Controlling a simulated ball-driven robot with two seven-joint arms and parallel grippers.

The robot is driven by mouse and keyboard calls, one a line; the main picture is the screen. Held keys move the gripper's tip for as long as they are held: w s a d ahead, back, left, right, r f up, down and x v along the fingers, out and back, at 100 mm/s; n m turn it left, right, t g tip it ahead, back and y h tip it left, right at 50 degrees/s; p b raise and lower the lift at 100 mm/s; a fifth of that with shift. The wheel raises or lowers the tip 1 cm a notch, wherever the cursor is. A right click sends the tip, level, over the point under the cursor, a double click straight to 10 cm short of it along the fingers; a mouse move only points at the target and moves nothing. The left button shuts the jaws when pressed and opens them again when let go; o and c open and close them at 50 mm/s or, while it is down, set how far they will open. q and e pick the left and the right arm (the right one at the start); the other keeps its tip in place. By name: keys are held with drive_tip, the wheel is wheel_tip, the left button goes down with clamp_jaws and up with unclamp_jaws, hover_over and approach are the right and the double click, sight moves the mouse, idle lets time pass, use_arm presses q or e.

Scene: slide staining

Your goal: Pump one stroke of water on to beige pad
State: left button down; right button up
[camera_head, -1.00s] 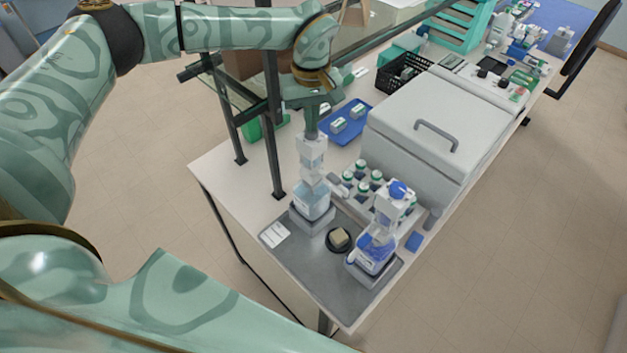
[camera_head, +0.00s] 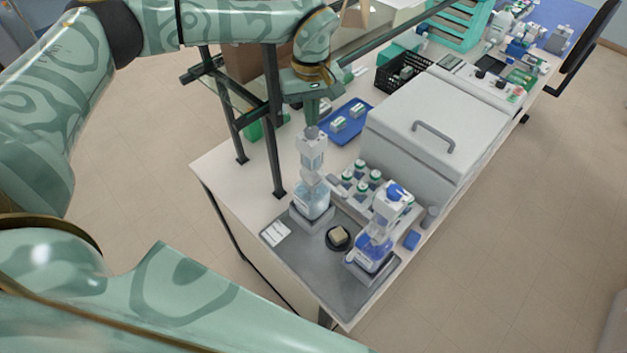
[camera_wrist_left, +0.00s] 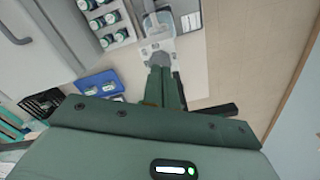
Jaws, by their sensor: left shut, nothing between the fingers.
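The clear dispenser bottle (camera_head: 312,201) with pale liquid stands in a grey holder at the left of the grey tray. Its tall pump has a grey knob (camera_head: 311,132) on top. My left gripper (camera_head: 311,121) is shut and empty, pointing down just above the knob; I cannot tell if they touch. In the left wrist view its fingers (camera_wrist_left: 163,72) end beside the knob (camera_wrist_left: 159,59). The beige pad (camera_head: 339,234) lies in a small black dish in front of the bottle. My right gripper is not in view.
A second dispenser (camera_head: 374,247) with blue liquid stands right of the pad. A white lidded box (camera_head: 438,125) and dark frame posts (camera_head: 273,130) flank the area. A white label card (camera_head: 274,233) lies on the tray (camera_head: 337,283).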

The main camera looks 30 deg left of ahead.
use_arm(q)
wheel_tip(320, 180, up, 5)
drive_tip(key=p, duration=0.5)
drive_tip(key=shift+r, duration=0.15)
idle(0.3)
